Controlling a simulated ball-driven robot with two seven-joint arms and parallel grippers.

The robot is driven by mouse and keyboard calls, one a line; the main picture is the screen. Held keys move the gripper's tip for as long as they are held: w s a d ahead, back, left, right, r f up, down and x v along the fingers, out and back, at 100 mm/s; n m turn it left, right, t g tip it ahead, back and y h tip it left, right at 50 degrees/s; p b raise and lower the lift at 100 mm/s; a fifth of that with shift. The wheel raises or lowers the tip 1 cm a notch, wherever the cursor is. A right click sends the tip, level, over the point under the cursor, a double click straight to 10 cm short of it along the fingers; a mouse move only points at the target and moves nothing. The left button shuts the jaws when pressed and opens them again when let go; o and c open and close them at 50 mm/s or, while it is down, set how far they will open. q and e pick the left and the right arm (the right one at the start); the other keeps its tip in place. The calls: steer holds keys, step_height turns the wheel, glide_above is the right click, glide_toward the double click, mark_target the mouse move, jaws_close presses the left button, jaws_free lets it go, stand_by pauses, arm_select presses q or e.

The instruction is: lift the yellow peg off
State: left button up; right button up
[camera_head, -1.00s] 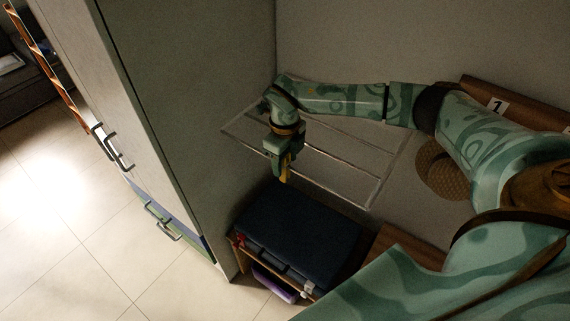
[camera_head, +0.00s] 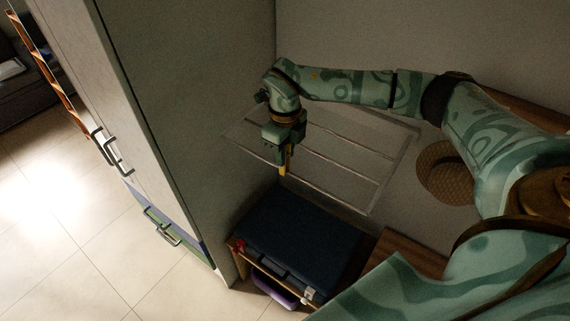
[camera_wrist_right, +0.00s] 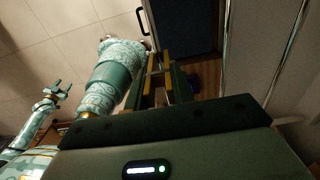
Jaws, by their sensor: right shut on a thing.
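My right gripper (camera_head: 284,163) points down in the head view, in front of the pale wire rack and above the dark blue case. It is shut on the yellow peg (camera_head: 284,170), which shows as a small yellow piece at the fingertips. Most of the peg is hidden by the fingers. In the right wrist view the fingers (camera_wrist_right: 160,68) reach away, with yellow strips along them; peg and fingers are hard to tell apart. My left gripper (camera_wrist_right: 66,90) shows small at the left of the right wrist view; its jaws are too unclear to judge.
The wire rack (camera_head: 330,160) spreads behind and right of the gripper. The dark blue case (camera_head: 300,240) lies on a low wooden unit below. A tall grey cabinet (camera_head: 150,100) stands close on the left. A woven hat-like thing (camera_head: 437,175) is at right.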

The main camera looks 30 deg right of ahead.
step_height(320, 180, up, 6)
steer(key=shift+f, duration=0.1)
step_height(320, 180, up, 5)
steer(key=p, duration=0.5)
steer(key=shift+r+p, duration=0.2)
steer(key=shift+p, duration=0.1)
steer(key=shift+a, duration=0.1)
steer(key=shift+s+a, duration=0.4)
steer(key=shift+a, duration=0.45)
